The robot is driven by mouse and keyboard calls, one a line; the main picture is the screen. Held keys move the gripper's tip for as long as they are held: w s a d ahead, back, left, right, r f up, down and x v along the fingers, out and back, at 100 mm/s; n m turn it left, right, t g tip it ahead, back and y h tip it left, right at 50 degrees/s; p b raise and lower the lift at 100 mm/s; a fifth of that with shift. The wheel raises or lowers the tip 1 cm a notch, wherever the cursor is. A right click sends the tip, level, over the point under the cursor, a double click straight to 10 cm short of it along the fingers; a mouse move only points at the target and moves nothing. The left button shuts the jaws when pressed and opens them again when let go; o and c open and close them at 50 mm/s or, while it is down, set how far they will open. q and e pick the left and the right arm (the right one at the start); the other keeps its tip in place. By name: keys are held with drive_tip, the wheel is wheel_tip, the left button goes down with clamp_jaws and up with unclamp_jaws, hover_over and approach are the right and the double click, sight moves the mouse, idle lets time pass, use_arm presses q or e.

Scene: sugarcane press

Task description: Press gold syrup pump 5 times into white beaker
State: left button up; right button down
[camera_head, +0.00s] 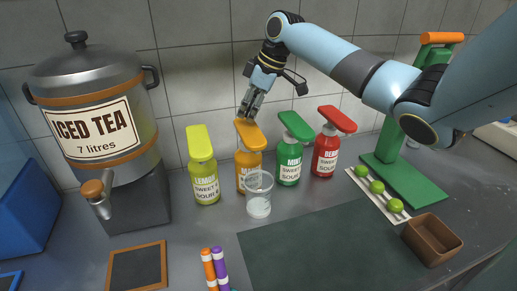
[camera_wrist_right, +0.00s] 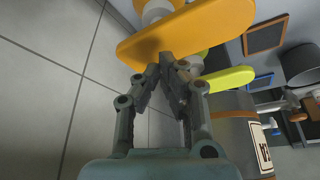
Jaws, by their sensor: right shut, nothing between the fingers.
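The gold syrup pump (camera_head: 245,171) stands upright in the row of bottles, with a wide orange press head (camera_head: 250,136). The beaker (camera_head: 259,203) stands in front of it, see-through above and whitish low down, hiding part of the bottle. My right gripper (camera_head: 246,113) is shut and empty, with its fingertips just above and behind the orange head. In the right wrist view the fingertips (camera_wrist_right: 172,62) are close to the orange head (camera_wrist_right: 190,32); I cannot tell whether they touch it. My left gripper is not in view.
A yellow-green lemon pump (camera_head: 203,175) stands left of the gold one, with green (camera_head: 291,155) and red (camera_head: 328,145) pumps to the right. An iced tea dispenser (camera_head: 100,110) is at the left. A dark mat (camera_head: 330,245) lies in front; a green press (camera_head: 405,180) stands at the right.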

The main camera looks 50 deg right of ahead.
sight(249, 126)
drive_tip(key=shift+f, duration=0.1)
idle(0.6)
drive_tip(key=shift+f+b, duration=0.9)
drive_tip(key=shift+f, duration=1.2)
drive_tip(key=shift+r, duration=0.1)
wheel_tip(249, 126, up, 4)
drive_tip(key=p, duration=0.4)
drive_tip(key=shift+r+p, duration=0.15)
drive_tip(key=shift+p, duration=0.2)
drive_tip(key=shift+f, duration=0.2)
